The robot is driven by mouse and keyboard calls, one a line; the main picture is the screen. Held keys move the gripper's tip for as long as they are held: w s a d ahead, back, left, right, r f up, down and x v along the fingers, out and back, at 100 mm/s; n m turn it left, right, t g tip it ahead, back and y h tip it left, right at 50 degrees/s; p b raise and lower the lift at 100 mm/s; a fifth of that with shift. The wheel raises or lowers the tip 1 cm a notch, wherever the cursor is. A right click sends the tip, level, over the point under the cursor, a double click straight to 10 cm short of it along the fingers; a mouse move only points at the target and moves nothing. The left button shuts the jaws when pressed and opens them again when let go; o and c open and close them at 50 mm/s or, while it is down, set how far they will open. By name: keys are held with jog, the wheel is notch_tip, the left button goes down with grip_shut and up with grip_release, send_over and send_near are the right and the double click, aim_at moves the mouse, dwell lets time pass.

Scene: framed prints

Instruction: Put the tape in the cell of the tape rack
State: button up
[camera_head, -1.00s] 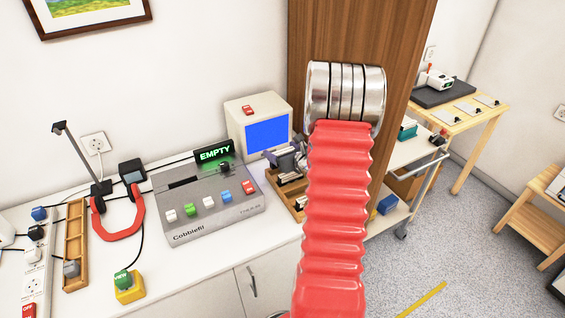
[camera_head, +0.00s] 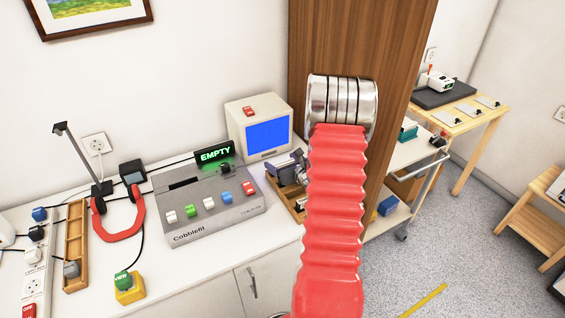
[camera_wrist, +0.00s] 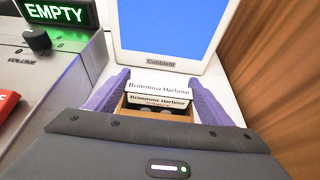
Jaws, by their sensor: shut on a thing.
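My gripper (camera_head: 286,168) is low over a wooden rack (camera_head: 299,210) on the counter, in front of the computer. In the wrist view its purple fingers (camera_wrist: 158,78) are shut on a tape (camera_wrist: 158,88) with a white label reading "Drimmow Harbour". A second strip with the same words shows just below it; I cannot tell whether it belongs to the tape or the rack. Wood of the rack (camera_wrist: 150,119) shows under the tape. The cell, the tape's lower end and any contact between them are hidden. My red arm covers the rack's right side in the head view.
The beige computer (camera_head: 259,128) stands just behind the rack. The grey player (camera_head: 208,203) with an "EMPTY" sign (camera_head: 213,153) is to the left. Red headphones (camera_head: 120,225) and a long wooden tray (camera_head: 75,245) lie farther left. A brown wooden panel (camera_head: 350,40) rises at the right.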

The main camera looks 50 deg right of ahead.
jog(key=o, duration=1.1)
jog(key=shift+s+a+r, duration=0.15)
jog(key=shift+s+r, duration=0.1)
jog(key=shift+s, duration=0.2)
jog(key=v, duration=1.1)
jog(key=shift+s, duration=0.1)
